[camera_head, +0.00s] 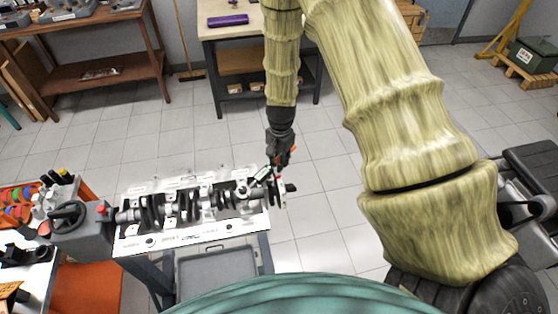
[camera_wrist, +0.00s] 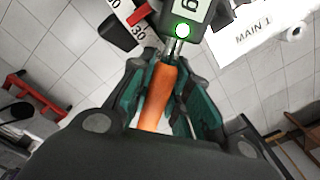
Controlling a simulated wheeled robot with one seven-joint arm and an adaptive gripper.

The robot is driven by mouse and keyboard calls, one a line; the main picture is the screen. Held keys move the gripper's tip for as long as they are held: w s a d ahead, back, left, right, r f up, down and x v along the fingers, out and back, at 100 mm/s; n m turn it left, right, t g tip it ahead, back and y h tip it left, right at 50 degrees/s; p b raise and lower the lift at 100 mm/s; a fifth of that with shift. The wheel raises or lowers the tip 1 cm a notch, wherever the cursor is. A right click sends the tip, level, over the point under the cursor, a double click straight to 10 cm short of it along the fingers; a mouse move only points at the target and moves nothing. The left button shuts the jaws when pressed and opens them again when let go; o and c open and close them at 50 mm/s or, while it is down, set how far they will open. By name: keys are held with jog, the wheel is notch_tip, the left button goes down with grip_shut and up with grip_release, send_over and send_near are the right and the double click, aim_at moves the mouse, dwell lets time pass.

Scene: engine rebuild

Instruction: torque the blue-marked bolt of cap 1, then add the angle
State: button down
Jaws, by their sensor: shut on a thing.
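The engine block (camera_head: 190,238) lies on a stand with its crankshaft and bearing caps facing up. My gripper (camera_head: 281,158) points down at the block's right end. In the wrist view it is shut on an orange handle (camera_wrist: 155,98) of a wrench. The wrench's dark head (camera_wrist: 188,18) has a lit green lamp and a partly cut-off digit display. A white angle scale (camera_wrist: 128,15) with a red pointer sits beside it.
A grey tray (camera_head: 215,272) is under the block. A table with a purple case (camera_head: 228,20) is at the back. The floor right of the block is clear.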

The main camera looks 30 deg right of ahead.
jog(key=shift+s+d+m, duration=0.1)
jog(key=shift+s+m, duration=0.2)
jog(key=shift+s, duration=0.25)
dwell(0.8)
jog(key=shift+f+p, duration=0.1)
jog(key=shift+p, duration=0.3)
dwell(1.4)
jog(key=shift+w+a+r+n, duration=0.1)
jog(key=shift+w+a+n, duration=0.3)
jog(key=shift+w, duration=0.3)
jog(key=shift+w+a+r+n, duration=0.1)
jog(key=shift+w+a+n, duration=0.15)
jog(key=shift+w+n, duration=0.35)
jog(key=shift+w+a+n, duration=0.3)
jog(key=shift+w+n, duration=0.1)
jog(key=shift+w, duration=0.35)
dwell(1.0)
jog(key=shift+d+r, duration=0.1)
jog(key=shift+r, duration=0.15)
dwell(1.6)
